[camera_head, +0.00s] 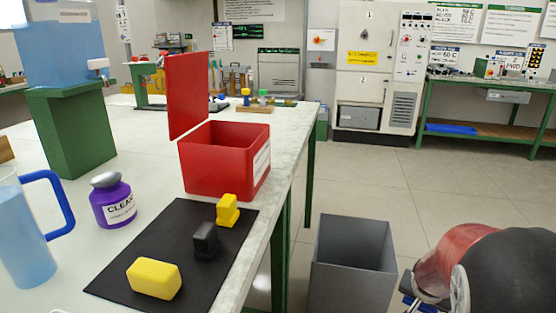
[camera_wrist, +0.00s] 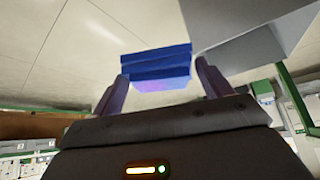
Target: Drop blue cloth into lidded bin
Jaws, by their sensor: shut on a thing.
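The red bin (camera_head: 225,165) stands on the table in the head view. Its red lid (camera_head: 188,95) is raised upright at the left side, so the bin is open at the top. In the wrist view, my gripper (camera_wrist: 161,72) is shut on the blue cloth (camera_wrist: 155,57), which is between its two fingers and extends past their tips. My arm shows at the lower right of the head view, off the table's right side and away from the red bin. The cloth cannot be made out clearly in the head view.
A grey open bin (camera_head: 352,262) stands on the floor right of the table; no lid shows on it. A black mat (camera_head: 180,235) holds a yellow block (camera_head: 154,278), a black piece (camera_head: 206,241) and a yellow piece (camera_head: 228,210). A purple bottle (camera_head: 113,202) and a blue-handled jug (camera_head: 28,225) stand left.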

